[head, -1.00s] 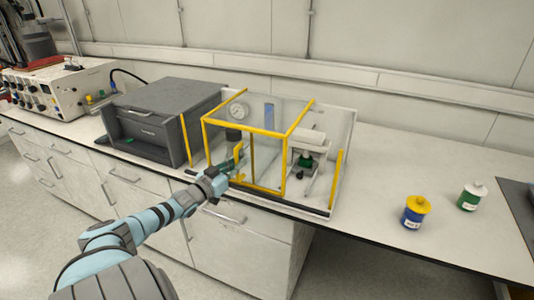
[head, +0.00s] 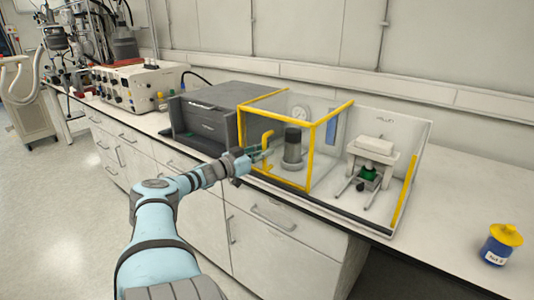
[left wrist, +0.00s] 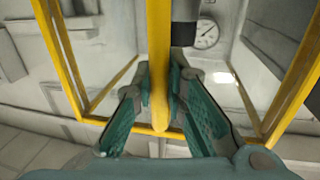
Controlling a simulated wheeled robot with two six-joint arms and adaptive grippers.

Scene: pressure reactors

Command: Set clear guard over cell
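The clear guard (head: 312,150) is a see-through box with yellow edge bars, toward the left of the white tray beside the dark grey box. A dark cylinder with a grey base, seemingly the cell (head: 292,148), shows through its panes. Whether the guard fully surrounds it or its lower edge rests on the tray, I cannot tell. My left gripper (head: 262,156) is at the guard's front, at its yellow handle (head: 267,142). In the left wrist view the teal fingers (left wrist: 160,95) close on both sides of the handle bar (left wrist: 159,60). My right gripper is out of view.
The white tray (head: 408,150) has a dark front edge and holds a small stand (head: 372,158) to the guard's right. A dark grey box (head: 205,118) stands close at the left. A blue jar with yellow lid (head: 500,245) is at the right. A round gauge (head: 300,115) is behind the guard.

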